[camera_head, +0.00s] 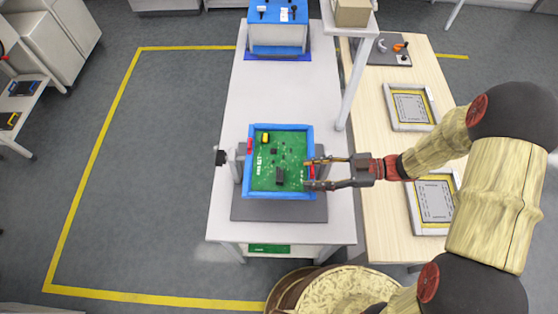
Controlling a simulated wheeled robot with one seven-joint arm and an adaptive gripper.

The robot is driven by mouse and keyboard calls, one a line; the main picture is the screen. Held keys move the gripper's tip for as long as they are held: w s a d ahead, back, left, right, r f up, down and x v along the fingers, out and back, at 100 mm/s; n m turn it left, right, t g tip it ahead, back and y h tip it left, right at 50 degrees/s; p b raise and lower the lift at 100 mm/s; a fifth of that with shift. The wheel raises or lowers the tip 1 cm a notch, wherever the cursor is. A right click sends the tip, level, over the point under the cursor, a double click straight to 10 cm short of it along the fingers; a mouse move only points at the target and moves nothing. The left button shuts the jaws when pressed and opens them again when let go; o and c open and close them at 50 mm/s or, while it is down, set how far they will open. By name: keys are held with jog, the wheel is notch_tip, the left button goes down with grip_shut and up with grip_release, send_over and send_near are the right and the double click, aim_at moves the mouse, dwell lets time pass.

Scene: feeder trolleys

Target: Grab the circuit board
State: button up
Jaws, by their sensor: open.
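The green circuit board (285,157) lies in a blue frame (249,188) on the white table, with dark components and a yellow part on its face. My gripper (306,174) comes in from the right and is open. Its two fingers point left, one above the other in the picture, and their tips overlap the right edge of the board and frame. I cannot tell from this view whether the fingers touch the board or hang above it. Nothing shows between the fingers but the board and the frame's edge.
The frame sits over a grey base plate (278,210) on the white table (268,92). A blue machine (277,34) stands at the table's far end. A wooden table (377,180) with framed stencils (410,106) is at right. Another green board (268,248) shows below the front edge.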

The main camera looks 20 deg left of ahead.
aim_at(281, 174)
jog(key=b+x, duration=0.1)
jog(key=x, duration=0.7)
jog(key=shift+w+a+b, duration=0.1)
jog(key=shift+a+b, duration=0.15)
jog(key=shift+b, duration=0.05)
jog(key=shift+c, duration=1.2)
grip_shut()
